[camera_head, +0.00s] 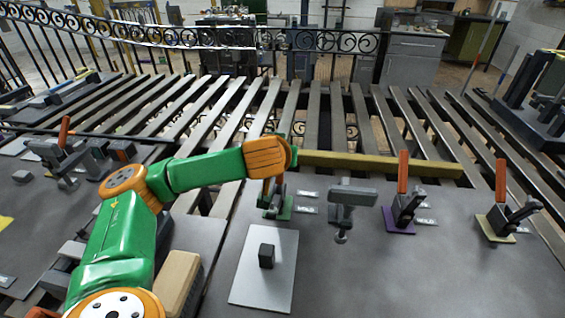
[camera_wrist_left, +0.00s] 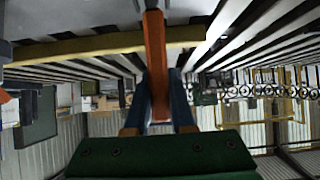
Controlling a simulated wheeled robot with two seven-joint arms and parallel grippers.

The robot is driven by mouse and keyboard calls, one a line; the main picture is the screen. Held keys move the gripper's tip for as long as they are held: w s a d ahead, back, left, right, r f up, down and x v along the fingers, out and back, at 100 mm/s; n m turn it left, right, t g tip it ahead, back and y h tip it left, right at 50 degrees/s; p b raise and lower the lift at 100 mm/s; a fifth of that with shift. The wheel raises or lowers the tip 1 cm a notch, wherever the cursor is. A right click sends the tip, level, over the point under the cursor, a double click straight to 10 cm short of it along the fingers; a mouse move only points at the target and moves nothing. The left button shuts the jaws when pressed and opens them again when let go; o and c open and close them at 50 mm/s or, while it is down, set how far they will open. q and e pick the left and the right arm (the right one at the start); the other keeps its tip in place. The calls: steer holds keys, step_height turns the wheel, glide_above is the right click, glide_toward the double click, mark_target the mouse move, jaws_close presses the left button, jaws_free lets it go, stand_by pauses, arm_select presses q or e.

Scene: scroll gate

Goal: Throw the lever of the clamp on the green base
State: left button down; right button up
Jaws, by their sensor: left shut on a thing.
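The green base (camera_head: 284,212) is on the table, with its clamp (camera_head: 272,193) partly hidden behind my left arm's end. My left gripper (camera_wrist_left: 158,110) is shut on an orange lever (camera_wrist_left: 156,60); the lever runs up between its two fingers in the left wrist view. In the head view my left arm reaches in from the left, its wrist just above the green base and hiding the fingers and most of the lever. My right gripper is not in view.
To the right stand a grey clamp (camera_head: 348,198), a clamp on a purple base (camera_head: 398,224) and one on a yellowish base (camera_head: 494,234), the last two with upright orange levers. A light plate (camera_head: 264,287) bears a dark block (camera_head: 266,256). A yellow bar (camera_head: 380,164) lies behind.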

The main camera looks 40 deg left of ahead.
arm_select(q)
steer(key=shift+s+r+t+b, duration=0.1)
steer(key=shift+s+t+b, duration=0.05)
steer(key=shift+t+b, duration=0.15)
steer(key=shift+r, duration=0.1)
steer(key=c, duration=0.8)
jaws_free()
steer(key=shift+o, duration=0.2)
steer(key=shift+d, duration=0.1)
steer(key=v, duration=0.7)
steer(key=shift+b, duration=0.35)
